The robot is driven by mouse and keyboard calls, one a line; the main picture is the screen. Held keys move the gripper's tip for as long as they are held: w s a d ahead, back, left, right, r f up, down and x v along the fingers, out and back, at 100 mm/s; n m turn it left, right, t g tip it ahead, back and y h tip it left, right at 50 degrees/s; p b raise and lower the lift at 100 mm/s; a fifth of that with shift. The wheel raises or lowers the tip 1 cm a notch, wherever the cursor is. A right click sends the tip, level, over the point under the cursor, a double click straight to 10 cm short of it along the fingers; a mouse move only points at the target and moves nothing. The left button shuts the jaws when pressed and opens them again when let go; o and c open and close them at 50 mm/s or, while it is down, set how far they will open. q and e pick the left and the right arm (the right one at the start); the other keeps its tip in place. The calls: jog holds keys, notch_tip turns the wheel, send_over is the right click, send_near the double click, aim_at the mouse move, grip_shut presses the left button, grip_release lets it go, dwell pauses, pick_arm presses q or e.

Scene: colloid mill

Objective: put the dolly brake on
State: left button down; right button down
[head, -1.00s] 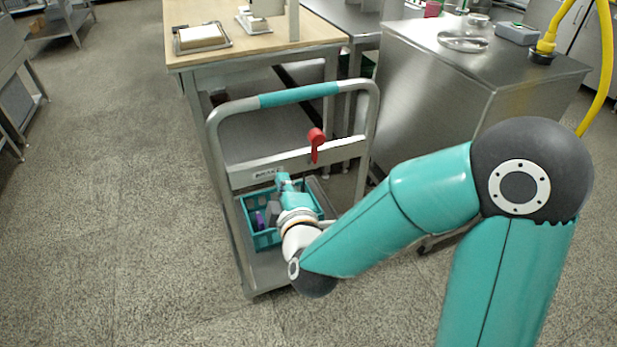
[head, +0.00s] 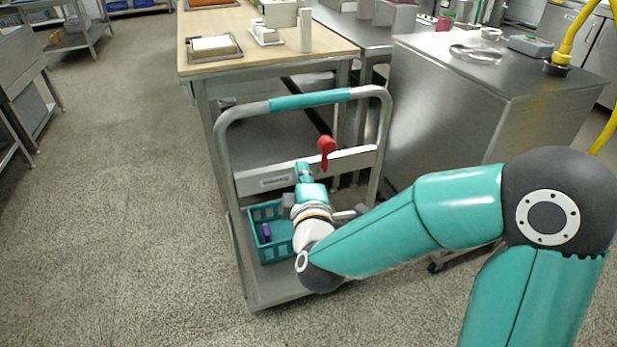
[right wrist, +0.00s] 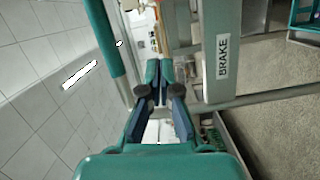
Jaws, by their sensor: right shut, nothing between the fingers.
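The dolly (head: 228,170) has an upright grey handle frame with a teal grip (head: 310,101). A red brake lever (head: 326,148) sits on its crossbar, with its thick end up and its narrow end down. A BRAKE label (head: 277,181) is on the crossbar left of the lever; it also shows in the right wrist view (right wrist: 223,57). My right gripper (head: 304,167) is just left of and below the lever, apart from it in the picture. In the right wrist view its fingers (right wrist: 160,68) are together and empty, beside the crossbar. The lever is not clear there. My left gripper is out of view.
A teal crate (head: 262,238) with a purple item stands on the dolly deck behind my right arm. A wooden-topped table (head: 270,58) and a steel cabinet (head: 455,110) stand close behind the dolly. The floor on the left is clear.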

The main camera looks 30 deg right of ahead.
aim_at(326, 157)
jog(key=w+d+b, duration=0.2)
jog(key=w+d, duration=0.2)
jog(key=d, duration=0.2)
jog(key=shift+w+d+f, duration=0.3)
jog(key=shift+w+f, duration=0.1)
jog(key=shift+f, duration=0.05)
